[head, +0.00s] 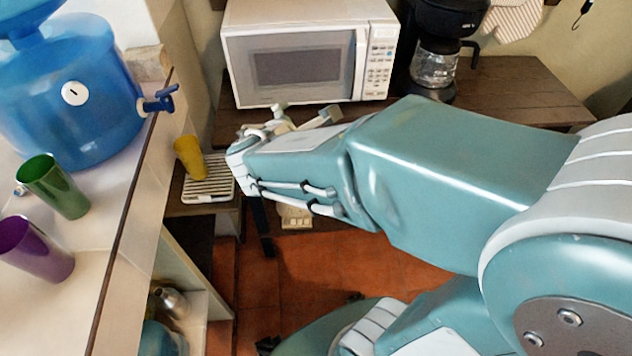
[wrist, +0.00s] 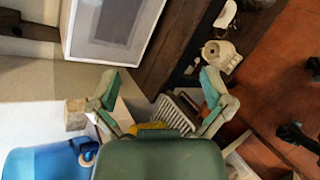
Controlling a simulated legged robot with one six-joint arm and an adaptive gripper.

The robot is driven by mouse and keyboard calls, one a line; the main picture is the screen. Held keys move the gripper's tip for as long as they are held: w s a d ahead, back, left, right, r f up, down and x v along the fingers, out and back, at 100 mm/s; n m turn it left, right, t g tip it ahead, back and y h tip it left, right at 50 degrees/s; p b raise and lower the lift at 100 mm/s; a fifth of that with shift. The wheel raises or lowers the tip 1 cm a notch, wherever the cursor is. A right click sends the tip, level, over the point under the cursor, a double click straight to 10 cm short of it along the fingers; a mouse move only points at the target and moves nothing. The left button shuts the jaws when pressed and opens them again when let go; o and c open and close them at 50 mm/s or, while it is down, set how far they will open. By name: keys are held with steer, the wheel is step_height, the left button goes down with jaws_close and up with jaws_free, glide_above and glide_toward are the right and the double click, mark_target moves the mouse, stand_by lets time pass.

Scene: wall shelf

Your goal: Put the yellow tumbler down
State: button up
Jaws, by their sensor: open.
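The yellow tumbler (head: 189,157) stands on a white slatted rack (head: 207,190) on a low dark shelf, left of my gripper in the head view. It looks slightly tilted there. In the wrist view only a small yellow part of the tumbler (wrist: 150,126) shows above the gripper's body, beside the slatted rack (wrist: 174,112). My gripper (head: 305,116) is in front of the microwave in the head view, apart from the tumbler. In the wrist view its two fingers (wrist: 157,88) are spread wide with nothing between them.
A white microwave (head: 305,55) and a coffee maker (head: 437,62) stand on the dark wooden table. A blue water jug (head: 75,100), a green tumbler (head: 55,185) and a purple tumbler (head: 36,249) stand on the pale counter at left. The counter edge runs beside the rack.

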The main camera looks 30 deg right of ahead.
steer(key=s+d+m+g+y, duration=0.2)
steer(key=s+m+g+y, duration=0.25)
steer(key=s+m, duration=0.9)
steer(key=s+a+r+m+y, duration=0.2)
steer(key=a+m+y, duration=0.1)
steer(key=a+m, duration=0.1)
steer(key=shift+s+a, duration=0.25)
steer(key=shift+a, duration=0.4)
steer(key=shift+m, duration=0.25)
